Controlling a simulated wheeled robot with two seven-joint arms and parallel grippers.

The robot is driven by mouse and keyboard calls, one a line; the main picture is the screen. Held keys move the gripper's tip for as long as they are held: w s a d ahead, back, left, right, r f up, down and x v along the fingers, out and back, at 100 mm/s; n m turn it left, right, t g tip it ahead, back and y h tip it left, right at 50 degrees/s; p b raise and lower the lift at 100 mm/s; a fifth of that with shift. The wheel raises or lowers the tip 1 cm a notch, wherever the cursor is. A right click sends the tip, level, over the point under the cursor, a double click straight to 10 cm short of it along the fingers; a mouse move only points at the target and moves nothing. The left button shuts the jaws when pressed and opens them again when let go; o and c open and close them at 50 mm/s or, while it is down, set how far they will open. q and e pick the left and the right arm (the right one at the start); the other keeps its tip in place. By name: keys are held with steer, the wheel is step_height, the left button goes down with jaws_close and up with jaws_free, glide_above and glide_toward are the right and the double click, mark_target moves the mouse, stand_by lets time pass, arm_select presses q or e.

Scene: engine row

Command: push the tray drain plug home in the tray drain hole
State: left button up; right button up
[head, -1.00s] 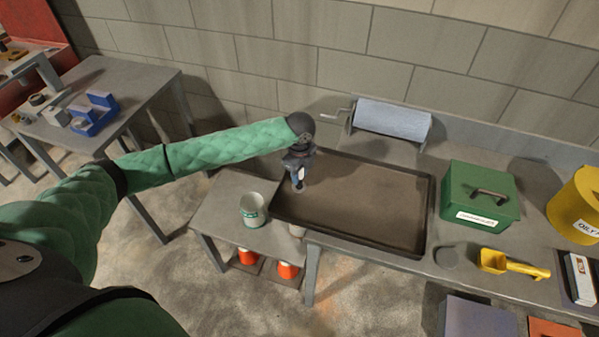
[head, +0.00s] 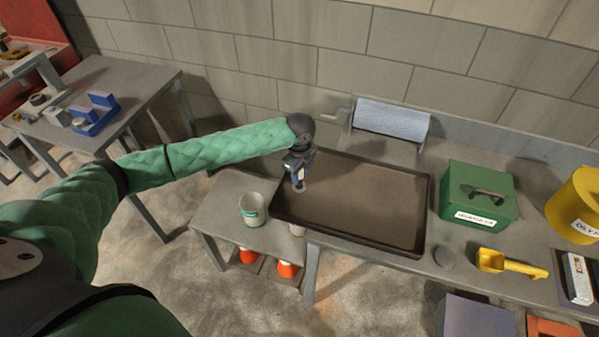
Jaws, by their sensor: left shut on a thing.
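The dark, shallow tray (head: 375,205) lies on the grey bench with a raised rim. My left gripper (head: 299,184) points down over the tray's left end, just inside the rim. It is shut on the tray drain plug (head: 300,189), which shows only as a small grey shape at the fingertips, low at the tray floor. The drain hole is hidden under the plug and fingers. I cannot tell how deep the plug sits. My right gripper is not in view.
A white-and-green cup (head: 253,209) stands left of the tray. A green box (head: 480,193), yellow scoop (head: 510,264) and yellow bin (head: 578,205) stand to the right. The tray's middle is clear.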

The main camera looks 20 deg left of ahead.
arm_select(q)
steer(key=shift+p, duration=0.45)
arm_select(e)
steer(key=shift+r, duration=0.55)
arm_select(q)
steer(key=shift+f+b, duration=0.5)
steer(key=shift+f, duration=1.6)
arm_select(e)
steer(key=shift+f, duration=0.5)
arm_select(q)
steer(key=o, duration=1.1)
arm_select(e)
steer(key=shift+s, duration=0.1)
arm_select(q)
steer(key=shift+r, duration=0.1)
step_height(320, 180, up, 6)
steer(key=b, duration=0.3)
steer(key=shift+r, duration=0.85)
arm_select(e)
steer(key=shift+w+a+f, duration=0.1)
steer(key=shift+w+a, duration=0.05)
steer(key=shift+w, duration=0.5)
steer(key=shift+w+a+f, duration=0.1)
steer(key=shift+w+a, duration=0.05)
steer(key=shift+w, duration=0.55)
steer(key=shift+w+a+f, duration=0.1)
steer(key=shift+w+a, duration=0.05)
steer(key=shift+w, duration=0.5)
